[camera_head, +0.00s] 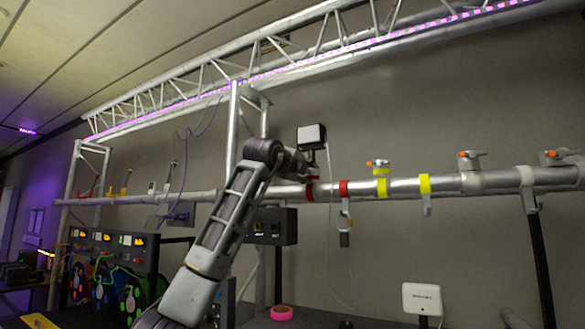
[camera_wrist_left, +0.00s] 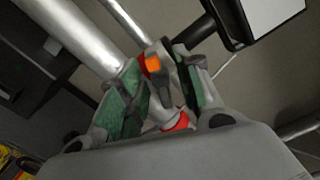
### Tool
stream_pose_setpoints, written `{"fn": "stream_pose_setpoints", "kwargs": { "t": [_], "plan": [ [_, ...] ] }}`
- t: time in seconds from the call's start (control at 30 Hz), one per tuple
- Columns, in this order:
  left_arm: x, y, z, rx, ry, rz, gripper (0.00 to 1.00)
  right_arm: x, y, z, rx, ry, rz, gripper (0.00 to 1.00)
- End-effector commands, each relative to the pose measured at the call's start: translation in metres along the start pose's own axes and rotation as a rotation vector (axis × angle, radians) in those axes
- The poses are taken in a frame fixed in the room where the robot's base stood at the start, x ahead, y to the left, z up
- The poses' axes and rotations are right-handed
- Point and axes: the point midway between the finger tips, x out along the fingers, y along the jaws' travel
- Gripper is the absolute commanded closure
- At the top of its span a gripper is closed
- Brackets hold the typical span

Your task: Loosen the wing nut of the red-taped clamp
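My left gripper (camera_head: 303,168) is up at the long horizontal pipe in the head view, at a clamp with red tape (camera_head: 312,188). In the left wrist view, the left gripper (camera_wrist_left: 163,75) has its two green-padded fingers on either side of the clamp's grey wing nut (camera_wrist_left: 166,92), which has an orange tip (camera_wrist_left: 153,64). Red tape (camera_wrist_left: 176,123) shows below it, between the fingers. The gap around the wing nut is narrow, and I cannot tell whether both pads touch it. My arm hides much of this clamp in the head view. My right gripper is not in view.
The pipe (camera_head: 450,184) carries another red-taped clamp (camera_head: 345,189), close to the right, then yellow-taped clamps (camera_head: 381,183) and white-taped ones. A black-framed lamp (camera_head: 311,134) is close above my gripper. A thin cable loops below. A pink tape roll (camera_head: 281,313) lies lower down.

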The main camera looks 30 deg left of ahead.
Motion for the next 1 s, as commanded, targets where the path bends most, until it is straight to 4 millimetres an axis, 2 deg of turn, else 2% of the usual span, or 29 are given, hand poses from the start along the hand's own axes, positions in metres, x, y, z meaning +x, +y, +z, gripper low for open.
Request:
{"fn": "stream_pose_setpoints", "kwargs": {
  "t": [0.37,1.0],
  "plan": [
    [-0.029,0.001,0.000,0.001,-0.001,0.000,0.66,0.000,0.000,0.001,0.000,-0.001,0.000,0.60],
    [-0.097,0.001,0.000,0.000,0.000,0.000,0.66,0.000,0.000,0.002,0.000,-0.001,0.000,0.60]
  ]
}}
